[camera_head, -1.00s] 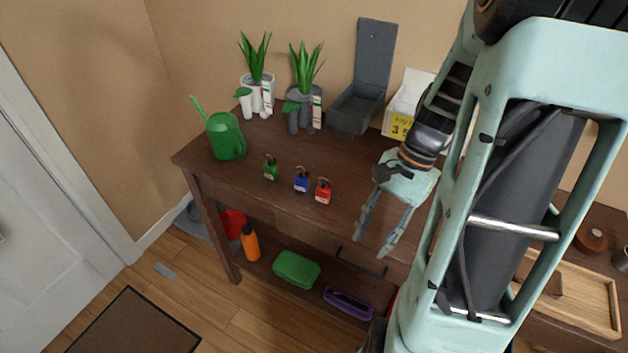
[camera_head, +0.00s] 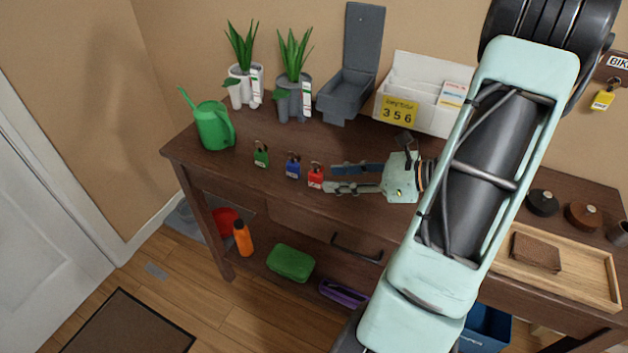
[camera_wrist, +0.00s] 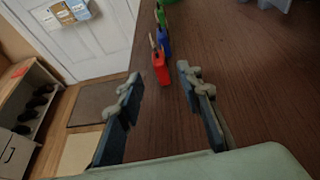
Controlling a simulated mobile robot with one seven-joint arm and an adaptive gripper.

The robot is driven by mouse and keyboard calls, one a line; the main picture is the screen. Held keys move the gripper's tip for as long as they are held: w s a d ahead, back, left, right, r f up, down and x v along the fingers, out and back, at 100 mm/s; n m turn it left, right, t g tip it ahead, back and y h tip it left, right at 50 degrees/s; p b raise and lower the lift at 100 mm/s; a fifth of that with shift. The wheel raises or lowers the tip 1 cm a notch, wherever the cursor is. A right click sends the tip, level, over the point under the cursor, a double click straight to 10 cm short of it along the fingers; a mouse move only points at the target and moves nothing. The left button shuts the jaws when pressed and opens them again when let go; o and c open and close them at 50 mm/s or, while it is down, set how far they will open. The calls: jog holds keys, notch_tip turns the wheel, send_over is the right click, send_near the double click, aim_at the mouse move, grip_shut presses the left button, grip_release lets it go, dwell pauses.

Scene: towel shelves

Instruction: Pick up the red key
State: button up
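My gripper (camera_wrist: 158,77) is open and empty.
A green watering can (camera_head: 214,127), two potted plants (camera_head: 244,88) (camera_head: 293,98), a grey open box (camera_head: 345,95) and a white organizer (camera_head: 430,95) stand behind. A wooden tray (camera_head: 560,270) is at right. A yellow tag (camera_head: 602,98) hangs on the wall.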

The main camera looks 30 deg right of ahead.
aim_at(316, 187)
jog(key=shift+b+x, duration=0.45)
jog(key=shift+x, duration=2.7)
grip_shut()
